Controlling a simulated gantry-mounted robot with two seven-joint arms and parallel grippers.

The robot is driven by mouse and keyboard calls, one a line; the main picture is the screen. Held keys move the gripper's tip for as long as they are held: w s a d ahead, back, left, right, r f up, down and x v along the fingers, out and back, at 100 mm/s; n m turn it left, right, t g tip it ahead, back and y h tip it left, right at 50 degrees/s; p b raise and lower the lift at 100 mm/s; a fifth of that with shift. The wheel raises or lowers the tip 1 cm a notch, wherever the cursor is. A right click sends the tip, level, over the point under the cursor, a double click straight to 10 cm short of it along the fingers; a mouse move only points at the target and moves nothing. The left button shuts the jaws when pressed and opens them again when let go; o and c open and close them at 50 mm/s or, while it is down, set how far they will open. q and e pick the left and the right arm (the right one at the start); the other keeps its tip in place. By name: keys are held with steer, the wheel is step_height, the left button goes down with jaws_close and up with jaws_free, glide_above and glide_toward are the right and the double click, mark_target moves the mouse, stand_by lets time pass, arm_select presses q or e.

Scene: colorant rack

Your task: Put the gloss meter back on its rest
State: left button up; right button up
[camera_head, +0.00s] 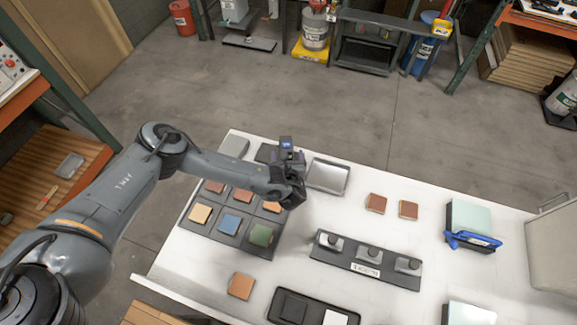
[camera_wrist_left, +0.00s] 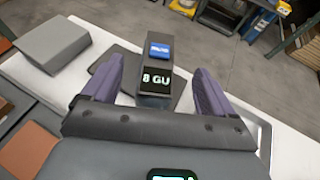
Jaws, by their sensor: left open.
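My right gripper is not visible.
A grey block (camera_head: 234,146) stands left of the meter and a shallow metal tray (camera_head: 328,176) right of it. A dark rack of coloured tiles (camera_head: 231,223) lies nearer. White table space lies between.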

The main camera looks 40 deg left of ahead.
arm_select(q)
steer(key=s+d+r+n+g+h, duration=0.2)
steer(key=s+d+n+h, duration=0.25)
steer(key=s+d, duration=0.8)
steer(key=s+d+r+n+g+h, duration=0.1)
steer(key=s+d+n+g+h, duration=0.25)
steer(key=s+d+n, duration=0.85)
steer(key=s+a+r+n, duration=0.1)
steer(key=s+a+n, duration=0.2)
steer(key=a+n, duration=0.2)
steer(key=s+a+n+g, duration=0.1)
steer(key=s+a+n, duration=0.3)
steer(key=a, duration=0.5)
steer(key=shift+a+r+n+h, duration=0.3)
steer(key=shift+r+n, duration=0.05)
steer(key=shift+r, duration=0.05)
steer(key=shift+r, duration=0.1)
